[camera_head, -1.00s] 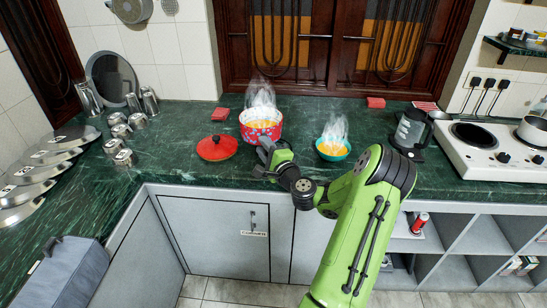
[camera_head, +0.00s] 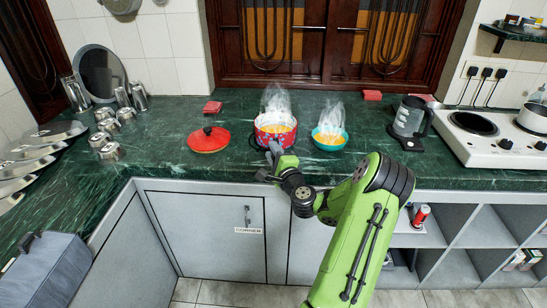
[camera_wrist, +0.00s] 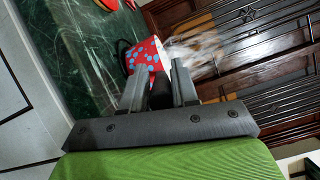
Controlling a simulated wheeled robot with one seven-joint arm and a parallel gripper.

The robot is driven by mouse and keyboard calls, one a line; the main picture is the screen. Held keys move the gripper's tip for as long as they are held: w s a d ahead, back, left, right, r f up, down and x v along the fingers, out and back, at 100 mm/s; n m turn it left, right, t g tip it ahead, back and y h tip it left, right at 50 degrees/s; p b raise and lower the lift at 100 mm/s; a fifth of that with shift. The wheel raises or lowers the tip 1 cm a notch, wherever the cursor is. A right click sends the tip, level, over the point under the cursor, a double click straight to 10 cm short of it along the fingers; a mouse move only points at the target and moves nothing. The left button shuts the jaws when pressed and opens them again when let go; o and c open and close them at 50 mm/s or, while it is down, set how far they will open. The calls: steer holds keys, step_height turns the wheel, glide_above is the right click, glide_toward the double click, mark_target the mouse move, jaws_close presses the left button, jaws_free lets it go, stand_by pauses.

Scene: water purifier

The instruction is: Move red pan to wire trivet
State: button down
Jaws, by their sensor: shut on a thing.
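The red pan (camera_head: 264,138), patterned with light spots and holding steaming orange food, is at the middle of the green counter, just left of a teal bowl. It also shows in the wrist view (camera_wrist: 143,53), with dots on its red side. My gripper (camera_head: 274,154) is in front of the pan. In the wrist view its fingers (camera_wrist: 160,88) close around the pan's dark handle (camera_wrist: 161,92). I cannot tell whether the pan's base touches the counter. I cannot make out a wire trivet in these views.
The steaming teal bowl (camera_head: 329,144) stands close at the pan's right. A red lid (camera_head: 208,140) lies to the left. A kettle (camera_head: 409,120) and white stove (camera_head: 485,145) stand to the right. Metal cups (camera_head: 107,140) are at left. Counter behind the bowl is clear.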

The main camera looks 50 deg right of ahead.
steer(key=shift+r, duration=0.1)
steer(key=c, duration=0.9)
jaws_free()
steer(key=shift+o, duration=0.2)
steer(key=b+v, duration=0.4)
steer(key=v, duration=0.8)
steer(key=w+a+f+n+g+y, duration=0.15)
steer(key=w+a+n+y, duration=0.25)
steer(key=a+n+y, duration=0.65)
steer(key=w+a+f+n+g+y, duration=0.1)
steer(key=w+a+n+g+y, duration=0.25)
steer(key=a+n, duration=0.85)
steer(key=s+a+n+g+h, duration=0.15)
steer(key=s+a+g, duration=0.35)
steer(key=a, duration=0.5)
steer(key=s+r+n+h, duration=0.2)
steer(key=s+r+h, duration=0.2)
steer(key=s, duration=1)
step_height(320, 180, up, 3)
steer(key=shift+s+a+f+g, duration=0.15)
steer(key=shift+s+g, duration=0.15)
steer(key=shift+g, duration=0.1)
